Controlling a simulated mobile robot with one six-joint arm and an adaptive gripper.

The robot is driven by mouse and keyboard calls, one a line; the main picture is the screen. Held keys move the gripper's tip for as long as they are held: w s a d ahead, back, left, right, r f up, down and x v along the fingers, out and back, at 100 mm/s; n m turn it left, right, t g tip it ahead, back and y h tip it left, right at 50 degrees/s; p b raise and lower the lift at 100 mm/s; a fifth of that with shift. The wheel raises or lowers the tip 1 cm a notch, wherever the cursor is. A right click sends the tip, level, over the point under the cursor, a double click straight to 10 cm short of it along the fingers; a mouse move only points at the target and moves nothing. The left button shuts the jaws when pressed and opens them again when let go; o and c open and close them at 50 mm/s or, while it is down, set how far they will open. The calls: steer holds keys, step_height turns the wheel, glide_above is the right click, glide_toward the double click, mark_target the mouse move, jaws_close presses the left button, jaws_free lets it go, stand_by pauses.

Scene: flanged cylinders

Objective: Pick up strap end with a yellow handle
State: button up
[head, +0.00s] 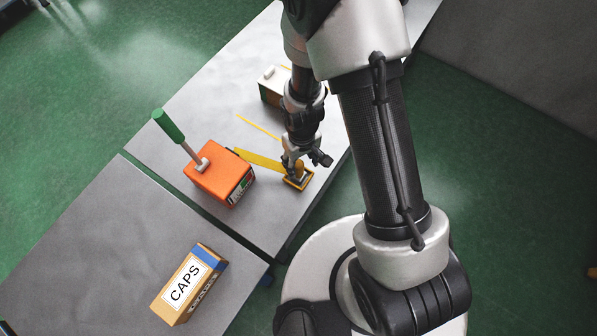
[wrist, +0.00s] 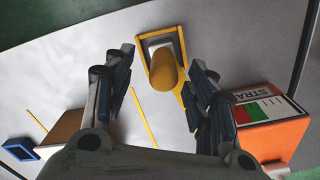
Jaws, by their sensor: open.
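The strap end (wrist: 178,37) is a yellow frame with a pale inside and an upright, rounded yellow handle (wrist: 167,72). It lies on the grey table, and in the head view the strap end (head: 299,181) is near the table's right edge. A yellow strap (head: 258,159) runs from it to the orange box (head: 214,176). My gripper (head: 306,160) is above the strap end. In the wrist view my gripper (wrist: 163,60) is open, with the handle between its two spread fingers. No contact is clear. My gripper partly hides the strap end in the head view.
A green-handled lever (head: 170,127) rises from the orange box, close left of my gripper. A pale box (head: 270,89) stands farther back, with a thin yellow strip (head: 258,125) nearby. A blue frame (wrist: 20,149) lies at lower left. A CAPS box (head: 187,284) stands on the nearer table.

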mark_target(299, 171)
steer(key=f, duration=0.2)
steer(key=f+b, duration=0.1)
steer(key=f, duration=0.1)
steer(key=f+b, duration=0.1)
steer(key=f, duration=0.1)
steer(key=shift+w+a+f, duration=0.15)
steer(key=shift+a+f, duration=0.25)
steer(key=shift+c, duration=0.3)
steer(key=shift+r, duration=0.1)
jaws_close()
